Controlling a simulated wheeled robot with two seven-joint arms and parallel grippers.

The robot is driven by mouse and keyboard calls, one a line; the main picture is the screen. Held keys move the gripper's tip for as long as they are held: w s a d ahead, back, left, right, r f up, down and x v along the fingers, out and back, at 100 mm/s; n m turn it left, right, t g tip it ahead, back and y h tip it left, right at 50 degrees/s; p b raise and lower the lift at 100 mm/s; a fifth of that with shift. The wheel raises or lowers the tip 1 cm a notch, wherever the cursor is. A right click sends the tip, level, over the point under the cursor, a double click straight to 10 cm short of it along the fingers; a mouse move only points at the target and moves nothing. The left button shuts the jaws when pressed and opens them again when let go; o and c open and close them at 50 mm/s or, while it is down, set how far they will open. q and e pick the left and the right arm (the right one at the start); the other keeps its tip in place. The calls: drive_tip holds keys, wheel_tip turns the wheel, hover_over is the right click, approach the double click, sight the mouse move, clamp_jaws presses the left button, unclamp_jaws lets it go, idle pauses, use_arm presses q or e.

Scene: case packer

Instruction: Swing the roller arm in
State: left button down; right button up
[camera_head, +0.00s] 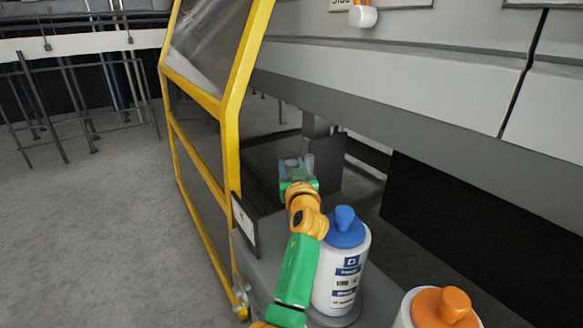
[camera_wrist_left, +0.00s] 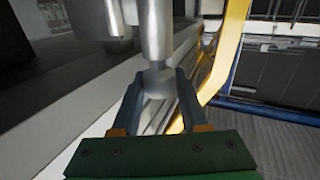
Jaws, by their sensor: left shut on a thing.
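A grey metal cylinder, which looks like the handle end of the roller arm (camera_wrist_left: 158,42), comes down from the top of the left wrist view. My left gripper (camera_wrist_left: 160,78) is shut on its rounded lower end, with one finger on each side. In the head view my left gripper (camera_head: 292,166) reaches forward beside the yellow-framed door, under the machine's grey body. The roller arm is small and hard to make out there. My right gripper is not in view.
A white bottle with a blue cap (camera_head: 341,275) stands close beside my left arm, and an orange-capped bottle (camera_head: 440,308) is at the lower right. The yellow door frame (camera_head: 232,130) stands to the left. Open floor (camera_head: 90,220) lies beyond it.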

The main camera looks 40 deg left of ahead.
use_arm(q)
drive_tip(key=shift+c, duration=2.1)
unclamp_jaws()
drive_tip(key=v, duration=0.7)
drive_tip(key=shift+b, duration=0.35)
drive_tip(key=shift+d, duration=0.1)
